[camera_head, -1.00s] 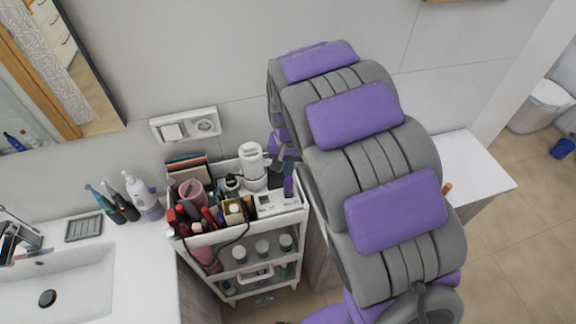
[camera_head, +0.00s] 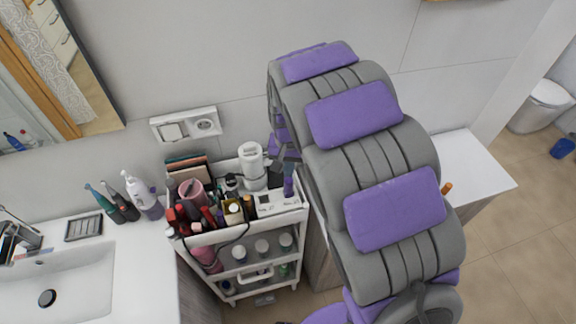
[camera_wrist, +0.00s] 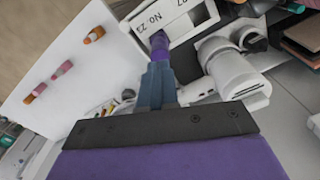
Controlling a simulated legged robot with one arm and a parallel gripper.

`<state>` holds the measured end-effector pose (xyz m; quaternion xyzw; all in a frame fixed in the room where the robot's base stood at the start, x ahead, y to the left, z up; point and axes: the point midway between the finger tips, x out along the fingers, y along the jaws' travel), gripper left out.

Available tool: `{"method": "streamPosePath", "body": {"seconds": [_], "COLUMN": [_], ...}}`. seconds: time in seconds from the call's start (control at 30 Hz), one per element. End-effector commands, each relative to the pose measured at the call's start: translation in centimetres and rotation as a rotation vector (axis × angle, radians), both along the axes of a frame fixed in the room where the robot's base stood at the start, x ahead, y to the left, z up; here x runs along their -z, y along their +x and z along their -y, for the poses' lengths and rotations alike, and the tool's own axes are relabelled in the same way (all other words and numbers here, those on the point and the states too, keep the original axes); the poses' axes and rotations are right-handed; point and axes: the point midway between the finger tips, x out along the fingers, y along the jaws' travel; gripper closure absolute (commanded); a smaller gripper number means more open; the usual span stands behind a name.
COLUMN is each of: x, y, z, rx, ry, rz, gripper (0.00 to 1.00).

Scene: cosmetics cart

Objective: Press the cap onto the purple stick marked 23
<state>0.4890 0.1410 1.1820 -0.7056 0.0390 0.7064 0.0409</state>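The purple stick (camera_head: 288,187) stands upright at the right end of the cart's top, at a white holder (camera_head: 270,202). In the wrist view the holder (camera_wrist: 188,24) carries the label "No. 23", and the dark purple stick (camera_wrist: 158,40) rises at its edge. My gripper (camera_wrist: 160,70) points down with its blue-grey fingers around a lighter purple piece, which looks like the cap (camera_wrist: 161,57). The cap is in line with the stick and appears to meet it. The exact seam is too small to tell. In the head view my gripper (camera_head: 291,160) is directly above the stick.
A white device (camera_head: 251,165) stands just left of the stick; it also shows in the wrist view (camera_wrist: 228,68). Cosmetics, a pink cup (camera_head: 192,191) and a dark cable crowd the cart (camera_head: 228,238). A white counter (camera_head: 478,172) lies to the right, a sink to the left.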

Motion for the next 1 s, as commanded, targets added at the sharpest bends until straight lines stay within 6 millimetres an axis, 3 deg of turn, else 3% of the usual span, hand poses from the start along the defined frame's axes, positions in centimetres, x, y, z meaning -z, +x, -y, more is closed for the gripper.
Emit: {"method": "streamPosePath", "body": {"seconds": [1.0], "x": [2.8], "y": [0.0], "z": [0.0], "rx": [0.0], "ry": [0.001], "rz": [0.001], "gripper": [1.0]}}
